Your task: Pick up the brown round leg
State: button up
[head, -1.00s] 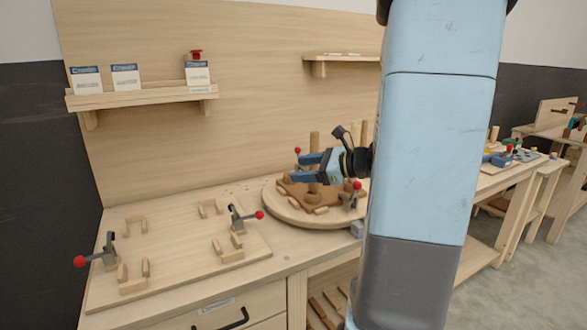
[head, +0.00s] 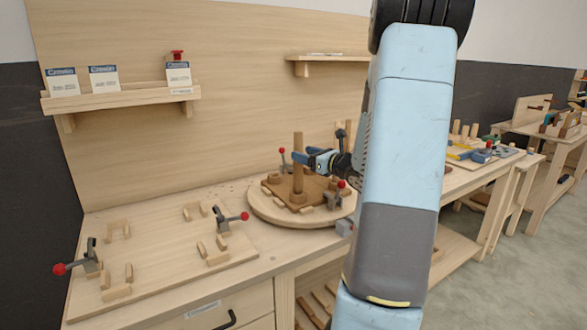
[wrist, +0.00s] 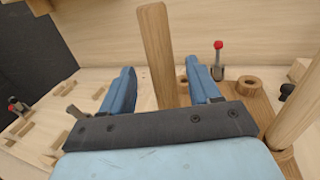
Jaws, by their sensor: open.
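A tall brown leg (head: 298,166) stands upright on a brown seat board (head: 273,190), which lies on a round wooden turntable (head: 270,215). My gripper (head: 307,157) is open beside the upper part of this leg. In the wrist view an upright leg (wrist: 155,45) shows in the gap between my two blue fingers (wrist: 160,72), with its lower end hidden by the gripper body. I cannot tell whether the fingers touch it. A second round leg (wrist: 296,108) stands to the right of the fingers in the wrist view. More leg tops show behind my arm in the head view.
Red-knobbed clamps (head: 335,196) stand by the seat board. A jig board (head: 165,262) with wooden blocks and clamps lies on the left of the bench. A shelf (head: 125,102) with cards is on the back panel. Another table (head: 480,160) with parts stands at right.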

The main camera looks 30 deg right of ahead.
jog(key=x, duration=0.5)
jog(key=shift+w+r, duration=0.2)
jog(key=shift+w, duration=0.2)
jog(key=shift+c, duration=0.4)
grip_shut()
